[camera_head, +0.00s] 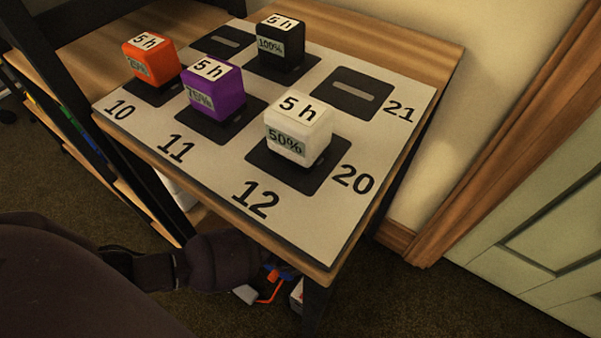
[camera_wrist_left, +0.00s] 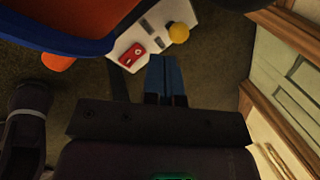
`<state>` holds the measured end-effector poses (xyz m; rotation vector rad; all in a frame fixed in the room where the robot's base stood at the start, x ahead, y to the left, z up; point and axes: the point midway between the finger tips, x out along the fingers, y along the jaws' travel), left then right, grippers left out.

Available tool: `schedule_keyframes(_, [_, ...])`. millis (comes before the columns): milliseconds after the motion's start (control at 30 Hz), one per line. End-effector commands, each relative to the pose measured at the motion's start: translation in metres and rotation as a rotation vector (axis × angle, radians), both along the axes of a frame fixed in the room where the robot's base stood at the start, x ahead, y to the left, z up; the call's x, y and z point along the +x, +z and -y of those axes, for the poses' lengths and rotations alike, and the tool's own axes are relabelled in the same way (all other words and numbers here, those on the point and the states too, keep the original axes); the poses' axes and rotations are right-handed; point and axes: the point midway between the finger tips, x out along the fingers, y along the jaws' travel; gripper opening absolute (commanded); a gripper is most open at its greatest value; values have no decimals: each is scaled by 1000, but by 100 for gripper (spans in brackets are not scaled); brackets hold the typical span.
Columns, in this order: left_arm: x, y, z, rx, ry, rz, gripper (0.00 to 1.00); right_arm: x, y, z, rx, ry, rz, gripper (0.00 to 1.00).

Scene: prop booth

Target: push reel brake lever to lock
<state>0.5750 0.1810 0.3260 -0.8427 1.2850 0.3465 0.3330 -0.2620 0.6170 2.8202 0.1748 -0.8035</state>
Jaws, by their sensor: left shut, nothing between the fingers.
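In the left wrist view a white panel (camera_wrist_left: 139,28) carries a yellow ball knob (camera_wrist_left: 179,33), which looks like the end of the brake lever; its stem cannot be made out. A red label or block (camera_wrist_left: 132,55) and grey marks are on the panel. A large orange and blue round body (camera_wrist_left: 75,22), probably the reel, fills the upper left. My left gripper (camera_wrist_left: 164,60) is shut and empty, its blue fingers just below the knob in the picture and apparently apart from it. In the head view the table edge hides most of this. My right gripper is not seen.
A wooden table (camera_head: 430,62) with a numbered white mat (camera_head: 215,178) stands above my left forearm. Orange, purple, white and black battery-like blocks stand on it. A table leg (camera_head: 314,305), wall and pale door (camera_head: 540,230) are to the right.

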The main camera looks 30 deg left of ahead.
Motion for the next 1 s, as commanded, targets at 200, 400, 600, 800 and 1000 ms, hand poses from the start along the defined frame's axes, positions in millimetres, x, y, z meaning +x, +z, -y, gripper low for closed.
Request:
schedule_keyframes(200, [5, -38, 8, 0, 0, -9, 0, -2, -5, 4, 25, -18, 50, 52])
schedule_keyframes(400, [12, -50, 11, 0, 0, -4, 0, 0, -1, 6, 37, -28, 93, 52])
schedule_keyframes(600, [16, -51, 12, 0, -1, 0, 0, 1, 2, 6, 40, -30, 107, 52])
schedule_keyframes(800, [16, -50, 12, 1, -1, 1, 0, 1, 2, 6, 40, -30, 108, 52])
schedule_keyframes(1000, [17, -48, 13, 14, -1, 4, 0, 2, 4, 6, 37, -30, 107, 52])
